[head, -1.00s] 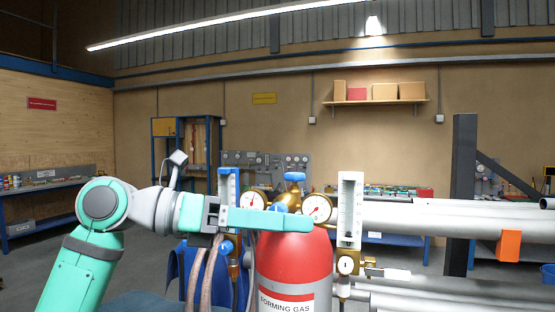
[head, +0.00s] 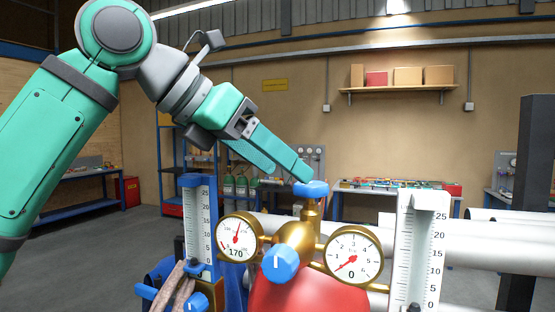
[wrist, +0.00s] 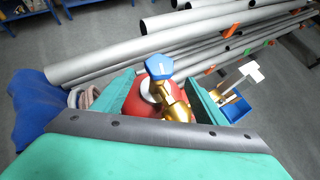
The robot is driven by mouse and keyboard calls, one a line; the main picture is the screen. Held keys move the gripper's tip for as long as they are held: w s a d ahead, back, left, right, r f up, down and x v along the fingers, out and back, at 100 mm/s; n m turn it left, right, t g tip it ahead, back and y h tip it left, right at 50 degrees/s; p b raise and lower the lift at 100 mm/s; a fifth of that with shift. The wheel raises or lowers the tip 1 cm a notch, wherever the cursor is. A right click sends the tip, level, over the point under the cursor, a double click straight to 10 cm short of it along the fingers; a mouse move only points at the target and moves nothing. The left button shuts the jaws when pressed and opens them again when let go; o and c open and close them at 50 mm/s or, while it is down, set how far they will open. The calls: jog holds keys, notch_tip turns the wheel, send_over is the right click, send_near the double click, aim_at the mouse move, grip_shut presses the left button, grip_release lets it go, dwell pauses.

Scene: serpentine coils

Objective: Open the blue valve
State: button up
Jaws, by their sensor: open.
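The blue valve (head: 311,188) is a knob on top of a brass stem above the red gas cylinder (head: 300,292). In the wrist view the blue valve (wrist: 159,67) shows as a faceted knob, with the cylinder (wrist: 143,103) below it. My gripper (head: 304,176) reaches down from the upper left, its fingertips at the valve's upper left edge. In the wrist view my gripper (wrist: 153,88) is open, one finger on each side of the valve and brass stem. Nothing is held. Whether a finger touches the valve I cannot tell.
Two round gauges, left (head: 239,237) and right (head: 353,255), flank a blue front knob (head: 281,263). Scaled flowmeters stand left (head: 200,222) and right (head: 420,250). Grey pipes (head: 470,243) run behind. A blue cloth (wrist: 40,108) hangs at the left.

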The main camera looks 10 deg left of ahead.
aim_at(311, 189)
jog(key=x, duration=0.8)
jog(key=shift+w, duration=0.2)
jog(key=shift+w+d+f, duration=0.15)
jog(key=shift+d+f, duration=0.05)
jog(key=shift+d, duration=0.1)
jog(key=shift+a, duration=0.15)
jog(key=shift+c, duration=0.6)
jog(key=c, duration=1.2)
jog(key=n+t+y, duration=0.1)
jog(key=n+y, duration=0.1)
jog(key=shift+n+t, duration=0.3)
jog(key=shift+t, duration=0.1)
jog(key=shift+n+y, duration=0.3)
